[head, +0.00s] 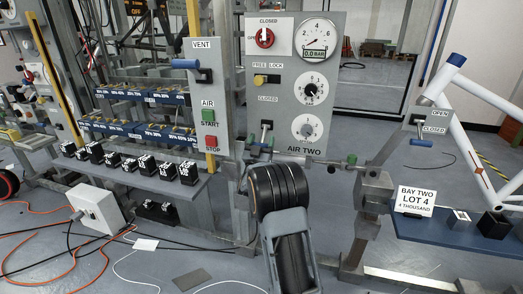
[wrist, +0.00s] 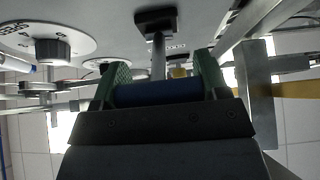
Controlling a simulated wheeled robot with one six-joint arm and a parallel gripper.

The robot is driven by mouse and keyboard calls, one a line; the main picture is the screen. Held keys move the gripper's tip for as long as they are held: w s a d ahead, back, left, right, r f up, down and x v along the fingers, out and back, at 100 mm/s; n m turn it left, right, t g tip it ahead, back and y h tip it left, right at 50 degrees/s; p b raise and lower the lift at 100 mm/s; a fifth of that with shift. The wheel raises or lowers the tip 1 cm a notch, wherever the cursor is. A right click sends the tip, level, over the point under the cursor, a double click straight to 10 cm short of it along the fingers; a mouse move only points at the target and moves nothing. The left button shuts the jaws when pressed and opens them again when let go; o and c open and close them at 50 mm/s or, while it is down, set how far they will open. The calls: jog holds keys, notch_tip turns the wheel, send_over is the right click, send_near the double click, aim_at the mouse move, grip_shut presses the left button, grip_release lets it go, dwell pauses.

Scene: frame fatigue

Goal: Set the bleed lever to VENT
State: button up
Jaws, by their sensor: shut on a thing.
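My gripper (head: 260,146) is low on the grey AIR TWO panel, shut on the blue handle of a lever. In the wrist view the green finger pads of my gripper (wrist: 160,88) stand at both ends of this blue handle (wrist: 158,93). A metal stem joins the handle to a black mount (wrist: 156,20); the gripped lever's stem (head: 265,132) hangs down in the head view. A CLOSED label is above it. Another blue-handled lever (head: 185,64) sits under the VENT label (head: 203,44) on the narrow left panel, its handle pointing left.
Green and red buttons (head: 209,115) are left. A third blue-handled lever (head: 420,142) is right, by OPEN and CLOSED labels. Metal posts stand close by.

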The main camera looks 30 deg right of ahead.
jog(key=o, duration=1.3)
jog(key=p+v, duration=0.1)
jog(key=v, duration=1.3)
jog(key=shift+r, duration=0.1)
